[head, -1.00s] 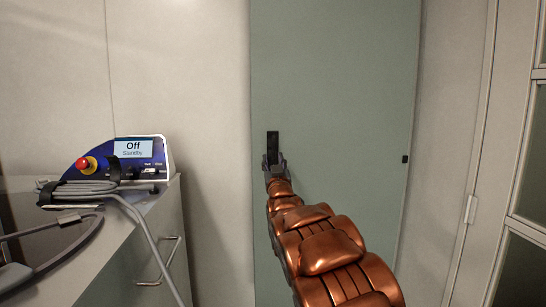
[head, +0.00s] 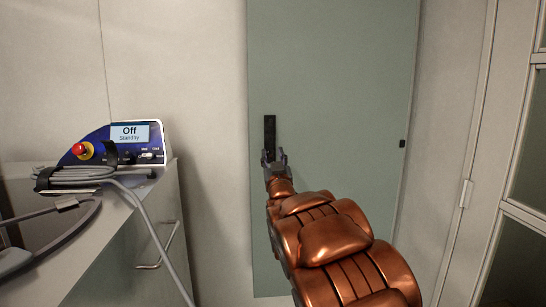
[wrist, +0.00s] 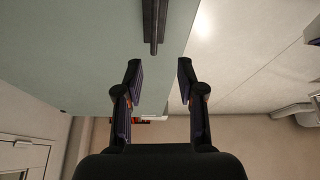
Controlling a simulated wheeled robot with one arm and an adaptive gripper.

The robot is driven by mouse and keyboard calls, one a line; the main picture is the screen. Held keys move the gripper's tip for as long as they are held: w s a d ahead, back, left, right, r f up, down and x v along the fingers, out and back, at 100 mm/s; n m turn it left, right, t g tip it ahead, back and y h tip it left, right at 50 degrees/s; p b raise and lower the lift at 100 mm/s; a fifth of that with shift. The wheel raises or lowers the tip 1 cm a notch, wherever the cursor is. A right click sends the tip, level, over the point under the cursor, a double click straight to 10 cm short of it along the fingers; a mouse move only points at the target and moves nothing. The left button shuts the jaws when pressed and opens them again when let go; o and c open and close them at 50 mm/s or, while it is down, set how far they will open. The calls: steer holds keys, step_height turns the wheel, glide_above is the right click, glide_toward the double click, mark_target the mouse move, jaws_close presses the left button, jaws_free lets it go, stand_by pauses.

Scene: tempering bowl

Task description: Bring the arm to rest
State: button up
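My copper-coloured arm reaches forward from the lower right in the head view. My gripper (head: 275,158) is at its far end, in front of a grey-green panel (head: 340,90) and just below a dark vertical handle (head: 270,131). In the wrist view my gripper (wrist: 159,72) has its two fingers spread apart with nothing between them. The dark handle (wrist: 154,22) shows beyond the fingertips, and a gap appears between it and them.
At the left a blue and white control unit (head: 128,147) reads "Off Standby" and has a red knob. It stands on a cabinet (head: 120,245) with coiled grey cable (head: 85,175). A glazed door frame (head: 512,180) is at the right.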

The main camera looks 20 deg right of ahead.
stand_by(0.4)
steer(key=s+a+f+g+y, duration=0.25)
steer(key=s+f+g, duration=0.45)
steer(key=s+f, duration=0.45)
steer(key=s+a+f+g+y, duration=0.1)
steer(key=s+a+f+g, duration=0.3)
steer(key=s+f+g, duration=0.5)
steer(key=s+a+f+g, duration=0.25)
steer(key=s+f, duration=0.45)
steer(key=s, duration=0.7)
steer(key=s+a+f+n+g+y, duration=0.1)
steer(key=s+g, duration=0.2)
steer(key=s, duration=0.8)
steer(key=s+a+f+g, duration=0.1)
steer(key=s+a+g, duration=0.15)
steer(key=s, duration=0.85)
step_height(320, 180, up, 15)
steer(key=p, duration=1.4)
steer(key=shift+w+d, duration=0.25)
steer(key=shift+w, duration=0.05)
steer(key=shift+f, duration=0.1)
